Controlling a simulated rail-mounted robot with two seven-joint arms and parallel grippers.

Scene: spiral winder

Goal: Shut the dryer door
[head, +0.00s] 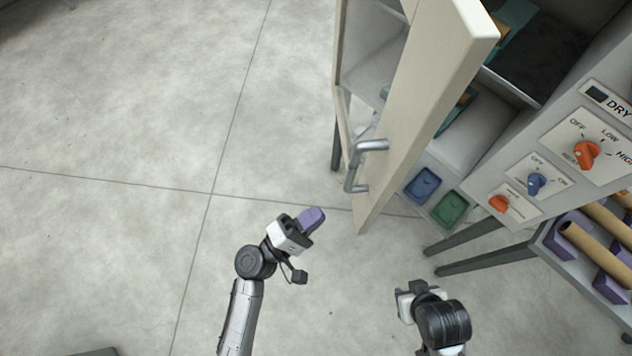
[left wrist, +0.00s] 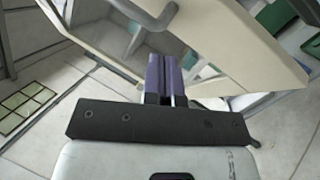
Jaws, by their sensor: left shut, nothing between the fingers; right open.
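The dryer door (head: 425,105) is a cream panel standing open, swung out from the dryer (head: 560,110). Its grey bar handle (head: 357,168) is on the left face. In the left wrist view the door (left wrist: 235,40) fills the upper part, with the handle (left wrist: 150,18) at the top. My left gripper (head: 313,217) has purple fingers, shut and empty, left of the door's near edge and below the handle in the picture. The fingers (left wrist: 162,72) appear in front of the door in the wrist view; contact cannot be told. My right gripper (head: 404,300) is open, below the dryer, its fingers barely visible.
A rack (head: 560,245) with cardboard tubes (head: 606,222) stands at the right. The floor left of the door is clear.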

